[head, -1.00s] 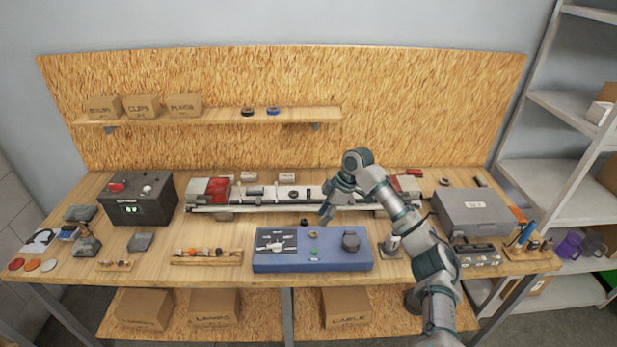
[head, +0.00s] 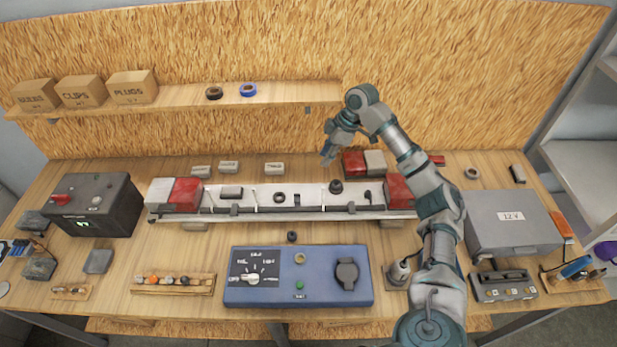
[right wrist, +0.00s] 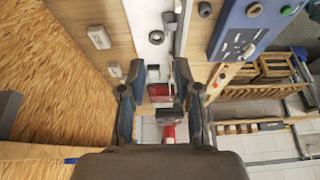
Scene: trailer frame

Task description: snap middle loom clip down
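The trailer frame (head: 315,194) is a long pale beam with a rail along its front and red-and-white lamp blocks at its ends. Small dark clips sit along its front: a left one (head: 235,209), a middle one (head: 297,199) that looks taller, and a right one (head: 351,207). My right gripper (head: 329,156) is above the back edge of the frame, right of the middle clip and apart from it. In the right wrist view its fingers (right wrist: 162,75) are spread with nothing held, and part of the white beam (right wrist: 147,25) shows beyond them. My left gripper is out of view.
A blue switch panel (head: 320,296) lies in front of the frame. A black battery box (head: 95,208) is at left and a grey 12 V case (head: 512,228) at right. My right arm crosses the right part of the bench. A shelf (head: 185,105) with boxes is behind.

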